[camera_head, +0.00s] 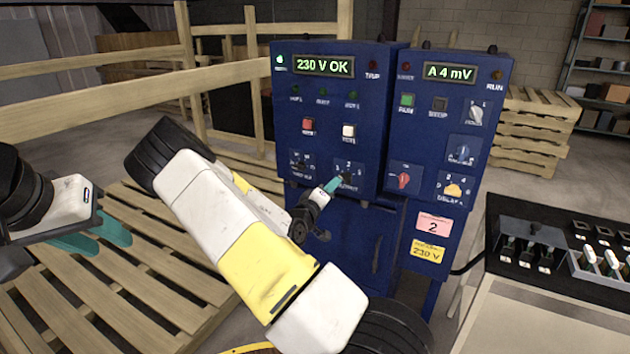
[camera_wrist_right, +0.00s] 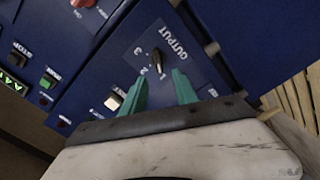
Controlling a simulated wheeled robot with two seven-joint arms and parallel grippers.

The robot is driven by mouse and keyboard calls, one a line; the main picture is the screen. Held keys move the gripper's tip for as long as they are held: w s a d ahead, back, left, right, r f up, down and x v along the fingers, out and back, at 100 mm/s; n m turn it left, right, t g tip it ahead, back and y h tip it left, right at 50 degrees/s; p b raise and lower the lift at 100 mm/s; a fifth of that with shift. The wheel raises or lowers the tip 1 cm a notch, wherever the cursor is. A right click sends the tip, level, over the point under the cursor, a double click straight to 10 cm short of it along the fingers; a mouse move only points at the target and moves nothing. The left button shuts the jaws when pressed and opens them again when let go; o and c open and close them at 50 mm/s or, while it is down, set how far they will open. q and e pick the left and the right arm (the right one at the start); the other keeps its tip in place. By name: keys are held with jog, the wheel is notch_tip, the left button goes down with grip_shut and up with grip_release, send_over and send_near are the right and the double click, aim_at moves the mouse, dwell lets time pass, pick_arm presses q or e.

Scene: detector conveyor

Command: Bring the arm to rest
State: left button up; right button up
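My right gripper (camera_head: 338,184) reaches to the left blue cabinet (camera_head: 388,130), in front of its OUTPUT knob. In the right wrist view its two teal fingers (camera_wrist_right: 160,88) are apart with nothing between their tips. The black OUTPUT knob (camera_wrist_right: 157,62) shows just beyond the fingertips, on a panel marked with numbers. I cannot tell whether the fingers touch it. My left gripper (camera_head: 103,240) hangs at the left over the wooden pallet, its teal fingers apart and empty.
A second blue cabinet (camera_head: 433,128) reads "A 4 mV"; the left one reads "230 V OK". Wooden rails (camera_head: 110,108) stand behind my arm. A pallet (camera_head: 60,300) lies at the lower left. A bench with a black rack (camera_head: 540,222) is at the right.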

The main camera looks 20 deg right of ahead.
jog(key=shift+v, duration=0.8)
